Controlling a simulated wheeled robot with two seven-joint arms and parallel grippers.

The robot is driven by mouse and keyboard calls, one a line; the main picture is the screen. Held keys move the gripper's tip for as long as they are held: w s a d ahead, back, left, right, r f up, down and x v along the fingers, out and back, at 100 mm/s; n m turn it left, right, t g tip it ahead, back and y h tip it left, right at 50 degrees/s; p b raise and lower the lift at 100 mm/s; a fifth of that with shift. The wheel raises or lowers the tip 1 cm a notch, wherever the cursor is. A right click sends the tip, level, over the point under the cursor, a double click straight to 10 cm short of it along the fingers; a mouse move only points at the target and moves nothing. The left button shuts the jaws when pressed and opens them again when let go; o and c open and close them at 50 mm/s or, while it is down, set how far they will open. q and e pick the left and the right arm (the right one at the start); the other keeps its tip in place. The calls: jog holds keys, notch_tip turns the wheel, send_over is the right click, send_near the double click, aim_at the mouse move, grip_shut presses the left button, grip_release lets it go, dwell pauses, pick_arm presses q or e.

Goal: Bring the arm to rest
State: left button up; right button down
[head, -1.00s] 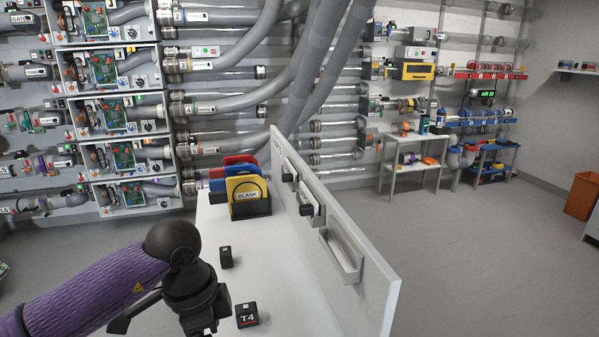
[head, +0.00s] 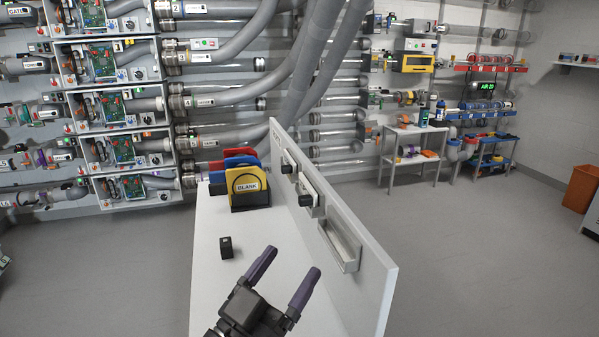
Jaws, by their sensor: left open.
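My left gripper (head: 291,262) is at the bottom middle of the head view, over the white bench (head: 212,285). Its two purple fingers are spread and point away from me, with nothing between them. Most of the arm behind it is out of the picture. A small black block (head: 226,247) stands on the bench to the left of the fingers, apart from them. The block marked T4 does not show; the gripper covers that part of the bench. My right gripper is not in view.
A white upright panel (head: 372,285) with a metal tray (head: 340,245) borders the bench on the right, close to the fingers. A rack of coloured plates, with a yellow BLANK plate (head: 247,187) in front, stands at the bench's far end. Open floor (head: 470,260) lies right of the panel.

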pick_arm(q)
jog(key=s+a+f+n+g+y, duration=0.35)
jog(key=a+f+y, duration=0.3)
jog(key=f, duration=0.25)
jog(key=s+a+f+n+g+y, duration=0.25)
jog(key=a+f+n+y, duration=0.25)
jog(key=f+y, duration=0.25)
jog(key=s+a+f+m+g, duration=0.1)
jog(key=s+f+g, duration=0.35)
jog(key=s, duration=0.25)
jog(key=s+a+f+m+g, duration=0.1)
jog(key=s+f+m+g, duration=0.1)
jog(key=s+f+g, duration=0.4)
notch_tip(320, 180, down, 10)
jog(key=s+f, duration=0.1)
jog(key=s, duration=0.2)
jog(key=s+a+f+g, duration=0.1)
jog(key=s+a+f, duration=0.2)
jog(key=s+f, duration=1.1)
jog(key=shift+s+f+m, duration=0.3)
jog(key=shift+f+m, duration=0.15)
jog(key=shift+f, duration=0.3)
jog(key=shift+g, duration=0.25)
